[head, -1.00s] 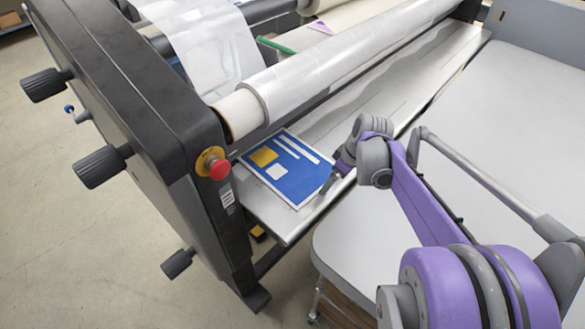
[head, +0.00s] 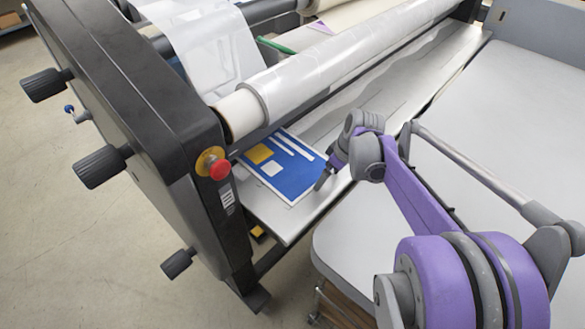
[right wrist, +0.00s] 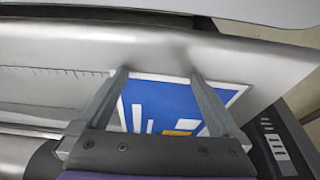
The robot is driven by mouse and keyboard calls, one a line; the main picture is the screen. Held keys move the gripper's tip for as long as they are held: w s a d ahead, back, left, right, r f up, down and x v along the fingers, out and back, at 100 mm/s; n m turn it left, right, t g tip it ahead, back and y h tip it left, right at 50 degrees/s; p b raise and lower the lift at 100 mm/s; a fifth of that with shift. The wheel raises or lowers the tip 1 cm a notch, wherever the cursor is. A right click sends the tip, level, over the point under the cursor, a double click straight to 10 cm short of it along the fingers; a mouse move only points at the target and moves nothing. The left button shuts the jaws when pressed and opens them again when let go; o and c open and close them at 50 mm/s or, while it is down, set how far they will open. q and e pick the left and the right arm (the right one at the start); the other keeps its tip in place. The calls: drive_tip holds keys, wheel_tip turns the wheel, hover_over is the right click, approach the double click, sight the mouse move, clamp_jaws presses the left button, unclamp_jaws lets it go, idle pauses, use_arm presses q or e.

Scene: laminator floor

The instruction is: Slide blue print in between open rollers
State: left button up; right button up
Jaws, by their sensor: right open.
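The blue print (head: 292,180), with white and yellow blocks, lies flat on the laminator's metal feed table (head: 285,228). Its far edge reaches the underside of the front roller (head: 340,70); I cannot tell whether it is between the rollers. My right gripper (head: 321,181) is low at the print's near right edge. In the right wrist view the right gripper (right wrist: 157,78) is open, its two fingers spread over the blue print (right wrist: 165,103). I cannot tell whether the fingers touch it. My left gripper is not in view.
The black side housing with a red stop button (head: 220,169) stands left of the print. A grey table (head: 500,130) lies to the right. Clear film (head: 205,45) hangs behind the roller. The feed table right of the print is bare.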

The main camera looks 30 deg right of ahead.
drive_tip(key=shift+s, duration=0.25)
idle(0.4)
drive_tip(key=shift+a, duration=0.1)
drive_tip(key=shift+s+a, duration=0.1)
drive_tip(key=shift+a, duration=0.25)
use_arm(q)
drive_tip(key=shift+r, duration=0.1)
use_arm(e)
drive_tip(key=shift+w+a, duration=0.25)
drive_tip(key=shift+w, duration=0.55)
drive_tip(key=shift+s+d, duration=0.2)
drive_tip(key=shift+s, duration=0.45)
idle(0.4)
drive_tip(key=shift+p+v, duration=1.85)
drive_tip(key=shift+v, duration=1.35)
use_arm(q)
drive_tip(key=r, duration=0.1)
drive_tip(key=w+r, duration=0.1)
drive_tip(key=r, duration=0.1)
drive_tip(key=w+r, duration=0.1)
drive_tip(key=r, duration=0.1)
